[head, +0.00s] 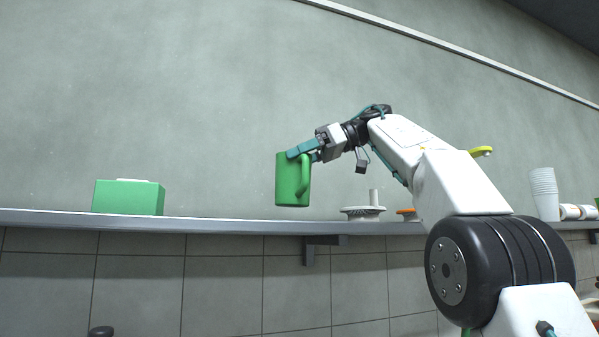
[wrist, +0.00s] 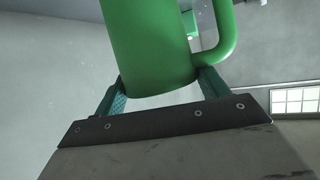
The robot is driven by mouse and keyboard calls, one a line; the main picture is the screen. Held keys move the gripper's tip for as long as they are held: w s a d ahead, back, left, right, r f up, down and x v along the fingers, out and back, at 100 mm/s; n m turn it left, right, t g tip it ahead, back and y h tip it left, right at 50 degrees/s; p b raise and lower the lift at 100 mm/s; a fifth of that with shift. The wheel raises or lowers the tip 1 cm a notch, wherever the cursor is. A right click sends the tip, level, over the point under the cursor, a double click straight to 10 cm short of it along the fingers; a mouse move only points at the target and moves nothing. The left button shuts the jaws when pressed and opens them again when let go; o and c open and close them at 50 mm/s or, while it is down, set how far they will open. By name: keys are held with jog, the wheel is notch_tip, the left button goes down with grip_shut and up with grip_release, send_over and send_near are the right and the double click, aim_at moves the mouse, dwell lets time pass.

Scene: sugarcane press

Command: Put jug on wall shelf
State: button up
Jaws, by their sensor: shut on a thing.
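The green jug (head: 288,184) is upright, with its handle on the right in the head view. My gripper (head: 297,151) is shut on the jug near its rim, and its teal fingers show. The jug also fills the upper middle of the wrist view (wrist: 148,45), between the two fingers (wrist: 160,92). The wall shelf (head: 225,226) runs along the wall in the head view. The jug shows just above the shelf's edge line; I cannot tell whether it touches the shelf.
A green box (head: 128,198) stands on the shelf at the left. A pale round dish-like thing with a post (head: 362,212) stands to the right of the jug. Stacked white cups (head: 544,193) are at the far right. The shelf between box and jug is clear.

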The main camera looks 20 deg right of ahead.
aim_at(300, 171)
jog(key=shift+s+f, duration=0.1)
jog(key=shift+f, duration=1.45)
jog(key=shift+f, duration=0.15)
jog(key=o, duration=1.4)
jog(key=v, duration=0.7)
jog(key=shift+d+r, duration=0.25)
